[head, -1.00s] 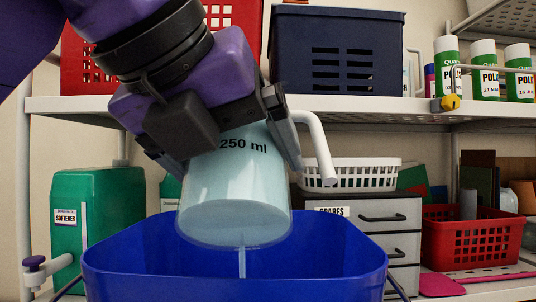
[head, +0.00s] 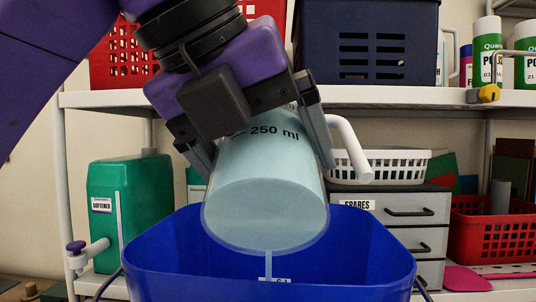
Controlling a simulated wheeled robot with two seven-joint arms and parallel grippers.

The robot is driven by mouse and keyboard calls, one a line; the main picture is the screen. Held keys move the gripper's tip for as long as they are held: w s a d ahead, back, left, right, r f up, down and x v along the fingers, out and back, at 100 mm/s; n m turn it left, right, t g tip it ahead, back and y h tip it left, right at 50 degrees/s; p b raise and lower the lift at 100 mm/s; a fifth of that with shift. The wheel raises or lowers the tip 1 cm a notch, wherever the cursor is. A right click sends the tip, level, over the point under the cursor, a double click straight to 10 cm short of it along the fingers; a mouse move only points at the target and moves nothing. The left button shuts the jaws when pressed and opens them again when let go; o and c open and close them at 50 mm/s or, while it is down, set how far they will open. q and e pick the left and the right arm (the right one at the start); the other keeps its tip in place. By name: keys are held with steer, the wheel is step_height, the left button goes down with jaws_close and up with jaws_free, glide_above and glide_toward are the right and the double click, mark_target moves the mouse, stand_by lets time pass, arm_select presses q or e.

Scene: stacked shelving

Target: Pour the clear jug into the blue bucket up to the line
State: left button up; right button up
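The clear jug (head: 262,190) is tilted mouth-down over the blue bucket (head: 180,275). It holds pale bluish liquid and bears a "250 ml" mark and a white handle on its right. My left gripper (head: 264,158) is shut on the jug's body, one finger on each side. A thin pale stream (head: 268,264) falls from the jug's lip into the bucket. The liquid level in the bucket is out of view. My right gripper is not in view.
A green softener canister (head: 130,215) stands left of the bucket. A grey drawer unit (head: 410,225) labelled "SPARES", with a white basket (head: 388,166) on top, stands behind on the right. A red basket (head: 490,235) is farther right. A shelf (head: 400,97) runs above.

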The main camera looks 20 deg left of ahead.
arm_select(q)
steer(key=shift+f+n+g+h, duration=0.3)
steer(key=shift+f+g, duration=0.4)
steer(key=shift+g, duration=0.4)
steer(key=shift+w+f, duration=0.1)
stand_by(0.6)
steer(key=shift+g+p, duration=0.3)
steer(key=shift+p, duration=0.05)
